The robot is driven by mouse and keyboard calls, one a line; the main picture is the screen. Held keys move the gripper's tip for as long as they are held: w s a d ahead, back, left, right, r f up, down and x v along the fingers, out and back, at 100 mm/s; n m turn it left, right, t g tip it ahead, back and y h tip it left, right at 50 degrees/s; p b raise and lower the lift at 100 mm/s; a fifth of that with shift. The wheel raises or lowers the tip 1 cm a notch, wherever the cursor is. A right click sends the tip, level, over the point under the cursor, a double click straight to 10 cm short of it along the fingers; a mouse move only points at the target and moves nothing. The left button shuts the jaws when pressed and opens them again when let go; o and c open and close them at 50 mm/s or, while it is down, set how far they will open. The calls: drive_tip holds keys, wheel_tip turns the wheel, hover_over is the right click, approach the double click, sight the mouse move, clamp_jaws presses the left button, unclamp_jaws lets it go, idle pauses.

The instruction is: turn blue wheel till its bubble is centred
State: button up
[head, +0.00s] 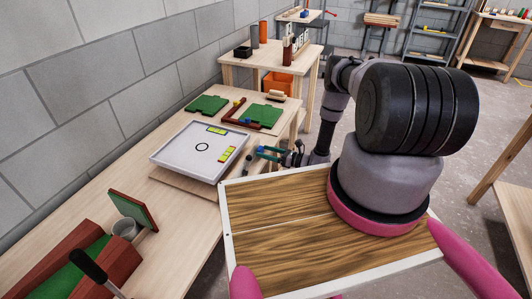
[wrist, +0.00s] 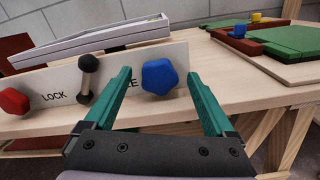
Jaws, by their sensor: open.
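The blue wheel (wrist: 160,77) is a lobed knob on the pale front panel (wrist: 108,62) of the tilting-tray stand. My gripper (wrist: 158,82) is open, with its green fingers left and right of the blue wheel and a gap on each side; in the head view my gripper (head: 268,153) is at the tray's right side. The white tray (head: 168,160) carries a black ring and two yellow-green vials, one at the back (head: 216,130) and one on the right (head: 227,155). The bubbles are too small to place. The blue wheel is not clear in the head view.
A red wheel (wrist: 13,101) and a black lever (wrist: 87,79) are on the same panel, the lever between LOCK and a partly hidden word. Green plates (head: 207,104) lie behind the tray. A red-brown block (head: 58,262) stands at front left.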

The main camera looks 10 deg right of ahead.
drive_tip(key=shift+a, duration=0.1)
drive_tip(key=c, duration=1.4)
drive_tip(key=shift+o, duration=0.2)
drive_tip(key=shift+m, duration=0.3)
drive_tip(key=m, duration=0.3)
drive_tip(key=shift+w, duration=0.15)
drive_tip(key=shift+f+m, duration=0.1)
drive_tip(key=shift+m, duration=1.9)
